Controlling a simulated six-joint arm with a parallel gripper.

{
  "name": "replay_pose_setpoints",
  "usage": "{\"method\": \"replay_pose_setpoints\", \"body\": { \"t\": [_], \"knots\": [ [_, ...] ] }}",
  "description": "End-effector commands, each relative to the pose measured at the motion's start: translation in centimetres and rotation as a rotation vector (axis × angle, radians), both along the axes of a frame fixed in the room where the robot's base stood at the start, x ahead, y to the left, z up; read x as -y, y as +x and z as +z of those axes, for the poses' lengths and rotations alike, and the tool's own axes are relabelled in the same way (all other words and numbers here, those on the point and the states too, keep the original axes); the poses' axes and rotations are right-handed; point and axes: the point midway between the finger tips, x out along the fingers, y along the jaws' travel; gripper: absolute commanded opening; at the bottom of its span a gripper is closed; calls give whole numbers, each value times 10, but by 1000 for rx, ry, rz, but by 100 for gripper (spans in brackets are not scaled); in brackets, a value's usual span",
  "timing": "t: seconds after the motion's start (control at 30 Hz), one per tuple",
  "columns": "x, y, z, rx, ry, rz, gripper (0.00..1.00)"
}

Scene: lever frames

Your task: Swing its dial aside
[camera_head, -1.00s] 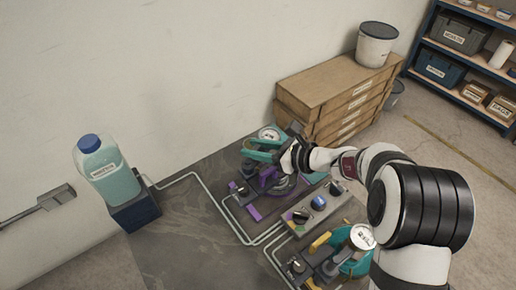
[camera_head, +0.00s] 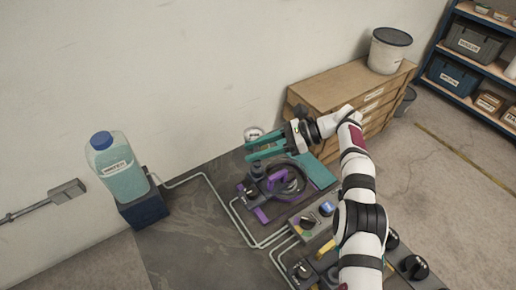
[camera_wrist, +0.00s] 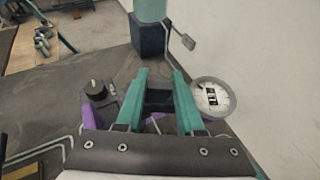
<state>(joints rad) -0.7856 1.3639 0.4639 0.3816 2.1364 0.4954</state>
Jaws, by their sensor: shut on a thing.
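The round white-faced dial (camera_head: 253,134) is beyond my gripper in the head view, near the wall. In the wrist view the dial (camera_wrist: 213,96) is just right of the right finger, its face showing dark markings. In the wrist view my gripper (camera_wrist: 160,84) is shut on a dark block (camera_wrist: 159,99) between the fingers. How that block joins the dial is hidden.
A jug of pale green liquid (camera_head: 120,166) stands on a dark blue base at left. Grey pipes cross the bench. A fixture with several knobs (camera_head: 326,208) is in front. Wooden drawers (camera_head: 340,85) stand behind right. The bench at left is mostly bare.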

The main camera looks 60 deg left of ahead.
Motion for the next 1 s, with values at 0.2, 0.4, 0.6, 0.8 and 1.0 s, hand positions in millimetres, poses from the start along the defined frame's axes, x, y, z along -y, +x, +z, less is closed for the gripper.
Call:
{"method": "replay_pose_setpoints", "body": {
  "t": [0.2,0.4,0.6,0.8,1.0],
  "knots": [
    [-1,-1,4,10,13,23,0],
    [-1,-1,5,9,13,27,0],
    [-1,-1,5,9,13,28,0],
    [0,-1,4,8,10,28,49],
    [0,-1,4,9,8,27,49]
  ]
}}
